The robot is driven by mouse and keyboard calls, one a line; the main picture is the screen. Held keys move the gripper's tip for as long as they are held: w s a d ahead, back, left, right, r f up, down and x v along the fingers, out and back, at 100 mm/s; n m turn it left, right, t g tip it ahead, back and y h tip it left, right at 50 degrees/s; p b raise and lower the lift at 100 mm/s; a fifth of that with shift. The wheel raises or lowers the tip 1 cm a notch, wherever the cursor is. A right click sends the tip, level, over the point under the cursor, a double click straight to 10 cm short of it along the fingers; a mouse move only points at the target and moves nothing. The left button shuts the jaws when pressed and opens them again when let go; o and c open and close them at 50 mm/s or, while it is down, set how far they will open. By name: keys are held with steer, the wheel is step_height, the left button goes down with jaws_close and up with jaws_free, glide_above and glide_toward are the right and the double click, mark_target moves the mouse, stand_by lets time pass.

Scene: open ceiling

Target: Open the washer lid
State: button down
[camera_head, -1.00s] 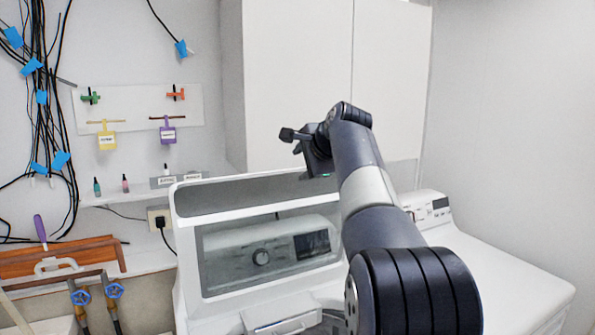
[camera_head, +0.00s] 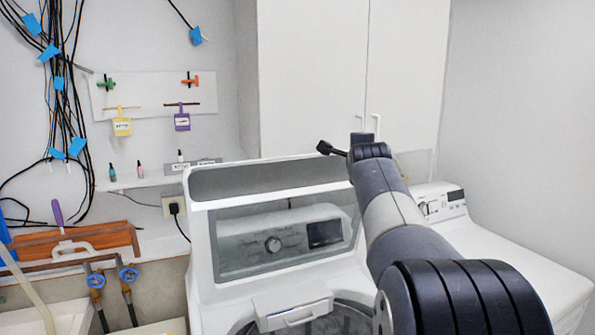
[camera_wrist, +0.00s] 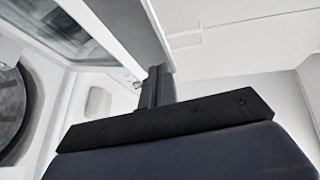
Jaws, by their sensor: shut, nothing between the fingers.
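The washer (camera_head: 203,290) stands in the middle of the head view. Its white-framed lid (camera_head: 204,240) with a clear window stands raised, and the control panel shows through the window. A round, dark drum opening (camera_head: 350,322) shows below, partly hidden by my arm, behind a white handle-like piece (camera_head: 292,308). The drum opening also shows at the left of the wrist view (camera_wrist: 10,105). My gripper (camera_wrist: 158,75) is shut and empty.
A second white machine (camera_head: 510,255) stands to the right, its top clear. White cabinets (camera_head: 310,80) hang behind the washer. At left are a shelf with small bottles (camera_head: 140,170), hanging tags (camera_head: 122,124), cables and pipes with blue valves (camera_head: 96,281).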

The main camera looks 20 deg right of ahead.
steer(key=n+t+y+b, duration=0.2)
steer(key=n+t+y, duration=0.4)
steer(key=y, duration=0.2)
glide_toward(292, 161)
steer(key=w, duration=0.2)
steer(key=w+p, duration=0.1)
steer(key=w, duration=0.1)
steer(key=w+r+p, duration=0.1)
steer(key=w, duration=0.1)
steer(key=shift+w+a, duration=0.1)
steer(key=shift+w, duration=0.25)
steer(key=shift+r, duration=0.1)
